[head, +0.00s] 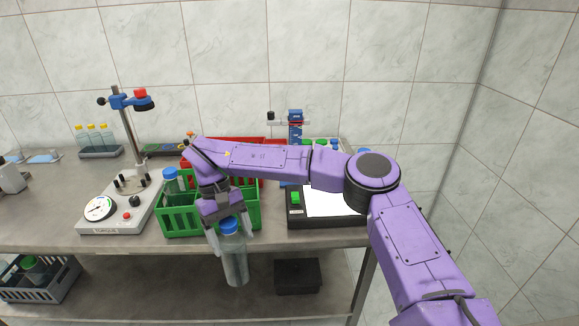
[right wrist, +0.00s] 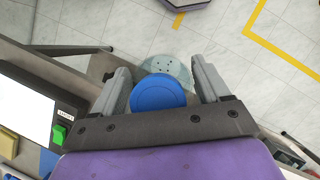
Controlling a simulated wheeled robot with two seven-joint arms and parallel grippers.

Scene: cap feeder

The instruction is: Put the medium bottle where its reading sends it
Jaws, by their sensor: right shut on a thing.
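My right gripper (head: 230,240) is shut on a clear bottle (head: 236,265) with a blue cap. The bottle hangs roughly upright in front of the table's front edge, just before the green crate (head: 185,222). In the right wrist view the blue cap (right wrist: 158,92) sits between the two grey fingers of the gripper (right wrist: 162,85). Another blue-capped bottle (head: 171,180) stands at the left of the green crate. A red crate (head: 225,143) is behind it, partly hidden by my arm. The torque gauge (head: 99,208) stands to the left. My left gripper is out of view.
A light panel (head: 325,202) with a green switch is right of the green crate, partly behind my arm. A blue-headed stand (head: 296,122) is behind it. A grey crate (head: 40,284) and a dark box (head: 298,276) are on the lower shelf. Capped bottles (head: 91,138) stand at back left.

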